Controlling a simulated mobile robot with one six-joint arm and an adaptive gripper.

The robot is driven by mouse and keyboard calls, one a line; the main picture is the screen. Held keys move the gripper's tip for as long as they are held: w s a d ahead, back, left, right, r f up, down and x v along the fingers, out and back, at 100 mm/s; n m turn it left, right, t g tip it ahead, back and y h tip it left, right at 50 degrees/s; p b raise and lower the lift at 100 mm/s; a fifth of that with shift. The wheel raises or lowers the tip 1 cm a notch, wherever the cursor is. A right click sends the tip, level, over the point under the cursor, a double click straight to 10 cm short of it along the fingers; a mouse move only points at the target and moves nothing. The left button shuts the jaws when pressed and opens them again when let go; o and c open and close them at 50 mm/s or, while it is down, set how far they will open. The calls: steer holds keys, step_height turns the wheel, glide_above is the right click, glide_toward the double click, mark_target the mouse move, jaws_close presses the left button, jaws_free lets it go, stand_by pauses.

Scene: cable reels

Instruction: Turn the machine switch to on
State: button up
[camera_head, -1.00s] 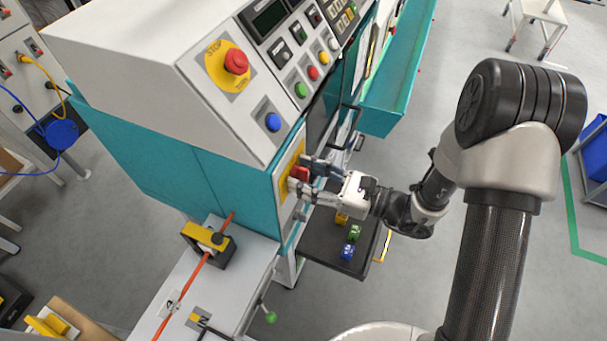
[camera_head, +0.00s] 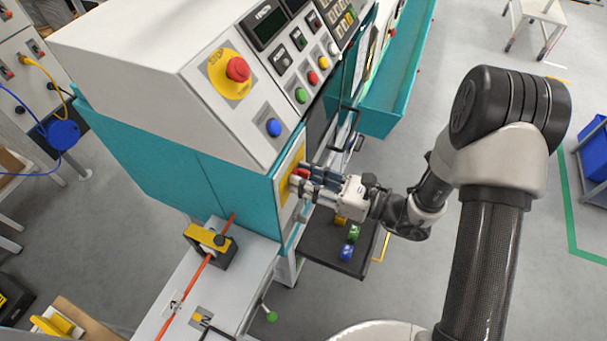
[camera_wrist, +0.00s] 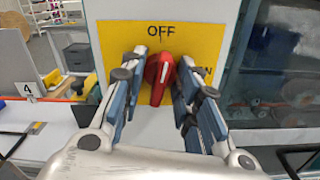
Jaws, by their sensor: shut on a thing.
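The machine switch is a red handle (camera_wrist: 160,72) on a yellow plate (camera_wrist: 118,38) with "OFF" printed above it. It stands nearly upright below "OFF", its lower end leaning slightly left in the wrist view. In the head view, my gripper (camera_head: 303,181) is at the machine's front face, with the red handle (camera_head: 304,172) partly hidden between the fingers.
A red stop button (camera_head: 238,69) and a blue button (camera_head: 273,127) sit on the panel above. A dark tray (camera_head: 322,244) with small coloured blocks is below my gripper. A clamp block (camera_head: 212,243) with an orange cable is at the left.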

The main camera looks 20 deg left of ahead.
steer(key=m+p, duration=0.3)
steer(key=m, duration=0.1)
steer(key=shift+r, duration=0.1)
steer(key=m+p, duration=0.2)
steer(key=m, duration=0.2)
steer(key=m+p, duration=0.3)
steer(key=m, duration=0.3)
steer(key=o, duration=0.3)
steer(key=shift+m, duration=0.5)
steer(key=o, duration=0.5)
steer(key=d, duration=0.8)
steer(key=shift+s, duration=0.35)
stand_by(0.3)
